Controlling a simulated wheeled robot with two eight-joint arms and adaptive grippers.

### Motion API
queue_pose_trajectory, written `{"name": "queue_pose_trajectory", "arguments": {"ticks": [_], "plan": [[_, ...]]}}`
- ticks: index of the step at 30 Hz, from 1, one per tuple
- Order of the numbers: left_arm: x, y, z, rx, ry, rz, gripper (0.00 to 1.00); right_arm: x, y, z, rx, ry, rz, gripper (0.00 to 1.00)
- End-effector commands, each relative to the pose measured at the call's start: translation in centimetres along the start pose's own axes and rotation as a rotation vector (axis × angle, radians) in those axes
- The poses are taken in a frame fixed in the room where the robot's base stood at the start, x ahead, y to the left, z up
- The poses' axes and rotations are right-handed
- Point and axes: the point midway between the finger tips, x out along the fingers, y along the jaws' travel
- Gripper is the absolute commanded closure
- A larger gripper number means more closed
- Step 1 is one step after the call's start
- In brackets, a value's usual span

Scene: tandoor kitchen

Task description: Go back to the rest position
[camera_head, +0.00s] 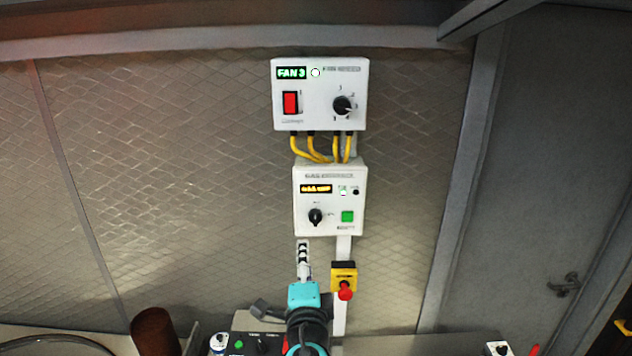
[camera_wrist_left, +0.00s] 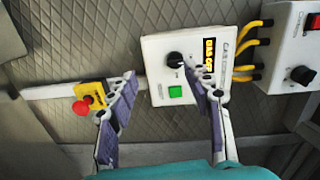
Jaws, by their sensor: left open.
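My left gripper (camera_head: 303,252) is raised in front of the wall, just below the lower white control box (camera_head: 328,217) in the head view. In the left wrist view its two purple-padded fingers (camera_wrist_left: 160,78) are spread apart with nothing between them. The box, with its black knob (camera_wrist_left: 174,60) and green button (camera_wrist_left: 175,92), lies beyond the fingers. I see no contact with it. My teal wrist and dark arm show at the bottom of the head view. My right gripper is in neither view.
The upper white box (camera_head: 320,118) reads FAN 3, with a red rocker switch (camera_head: 290,103) and a lit green lamp. Yellow cables (camera_head: 318,150) join the boxes. A red emergency stop (camera_head: 345,290) sits right of my gripper. A brown cylinder (camera_head: 155,332) stands lower left.

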Motion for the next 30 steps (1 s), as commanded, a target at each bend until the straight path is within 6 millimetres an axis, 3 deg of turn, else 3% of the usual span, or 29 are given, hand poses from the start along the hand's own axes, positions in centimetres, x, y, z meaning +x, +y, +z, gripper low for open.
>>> {"name": "queue_pose_trajectory", "arguments": {"ticks": [1,5,9,15,18,21,25,30], "plan": [[-0.1,2.3,2.2,-0.046,-0.04,0.028,0.5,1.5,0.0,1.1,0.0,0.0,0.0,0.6],[-1.2,8.6,8.6,-0.231,-0.173,0.139,0.5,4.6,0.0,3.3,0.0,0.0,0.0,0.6],[-3.8,16.4,14.7,-0.464,-0.326,0.269,0.5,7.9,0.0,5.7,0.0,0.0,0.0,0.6],[-9.3,28.4,20.3,-0.833,-0.527,0.458,0.5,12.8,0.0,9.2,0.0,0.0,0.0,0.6],[-12.2,33.9,21.2,-1.02,-0.606,0.547,0.5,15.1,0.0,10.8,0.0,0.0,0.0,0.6],[-14.5,37.8,21.1,-1.173,-0.655,0.617,0.5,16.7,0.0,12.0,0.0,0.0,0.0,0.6],[-16.2,40.4,20.5,-1.302,-0.685,0.675,0.5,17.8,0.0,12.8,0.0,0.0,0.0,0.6],[-16.8,41.0,20.0,-1.355,-0.693,0.701,0.5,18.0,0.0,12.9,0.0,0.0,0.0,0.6]]}}
